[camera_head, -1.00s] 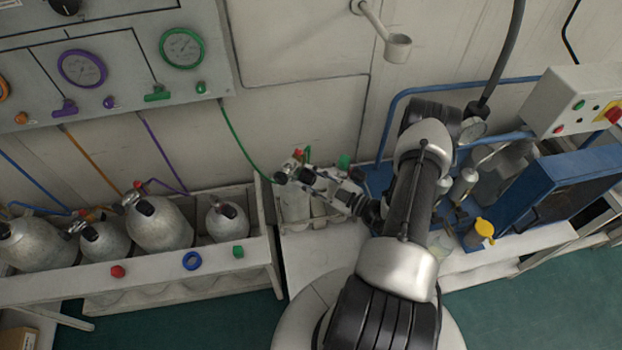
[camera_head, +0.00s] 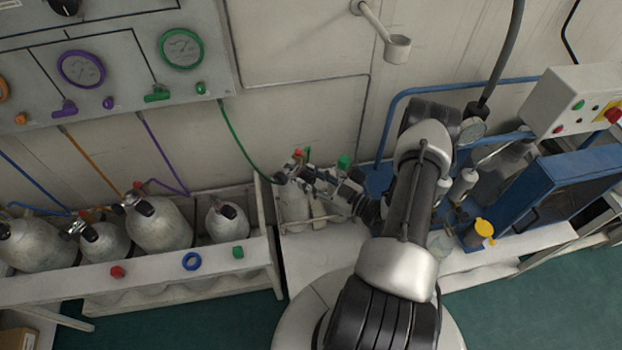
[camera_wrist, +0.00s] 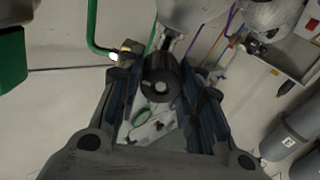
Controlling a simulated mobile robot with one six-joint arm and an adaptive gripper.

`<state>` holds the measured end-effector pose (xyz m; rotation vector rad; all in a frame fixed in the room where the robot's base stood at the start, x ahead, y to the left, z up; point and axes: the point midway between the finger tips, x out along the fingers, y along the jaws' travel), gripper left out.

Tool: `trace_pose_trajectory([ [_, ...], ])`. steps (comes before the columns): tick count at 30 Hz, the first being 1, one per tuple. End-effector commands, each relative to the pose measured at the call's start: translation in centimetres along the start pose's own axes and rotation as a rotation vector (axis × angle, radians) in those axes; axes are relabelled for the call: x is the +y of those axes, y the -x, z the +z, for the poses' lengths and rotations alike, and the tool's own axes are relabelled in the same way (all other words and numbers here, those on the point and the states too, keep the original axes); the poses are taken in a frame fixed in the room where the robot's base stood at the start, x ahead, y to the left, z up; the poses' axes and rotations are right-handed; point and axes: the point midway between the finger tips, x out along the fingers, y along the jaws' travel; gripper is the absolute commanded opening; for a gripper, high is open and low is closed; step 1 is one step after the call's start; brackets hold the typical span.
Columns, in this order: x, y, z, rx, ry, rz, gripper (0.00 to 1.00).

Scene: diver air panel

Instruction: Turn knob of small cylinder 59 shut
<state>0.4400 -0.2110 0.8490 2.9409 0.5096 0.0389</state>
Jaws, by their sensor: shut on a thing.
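My gripper (camera_head: 288,176) is at the tops of the small pale cylinders in the rack right of the long bench. In the wrist view my gripper (camera_wrist: 163,88) has its two dark-blue-padded fingers closed on either side of a round black knob (camera_wrist: 160,74). The knob sits on the silver valve of a pale cylinder (camera_wrist: 192,12) at the top of that view. In the head view the small cylinder (camera_head: 294,206) stands partly hidden below my gripper, and the knob cannot be made out there. No number 59 can be read.
A green hose (camera_head: 237,145) hangs from the gauge panel (camera_head: 122,60) close to my gripper. A second cylinder (camera_head: 318,208) stands close on the right, with a green cap (camera_head: 344,162) nearby. Several larger cylinders lie in the bench (camera_head: 175,258) at left. A blue frame (camera_head: 395,110) stands right.

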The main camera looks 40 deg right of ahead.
Motion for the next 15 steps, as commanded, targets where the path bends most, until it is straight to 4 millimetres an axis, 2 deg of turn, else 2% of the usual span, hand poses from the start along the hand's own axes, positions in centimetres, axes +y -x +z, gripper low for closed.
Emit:
trace_pose_trajectory([
  [3,-0.01,0.00,-0.01,0.000,-0.001,0.000,0.10],
  [4,-0.01,0.00,-0.01,0.000,-0.001,0.000,0.34],
  [13,0.00,0.00,0.00,0.000,0.000,0.000,0.54],
  [15,0.00,0.00,0.00,0.000,0.000,0.000,0.54],
])
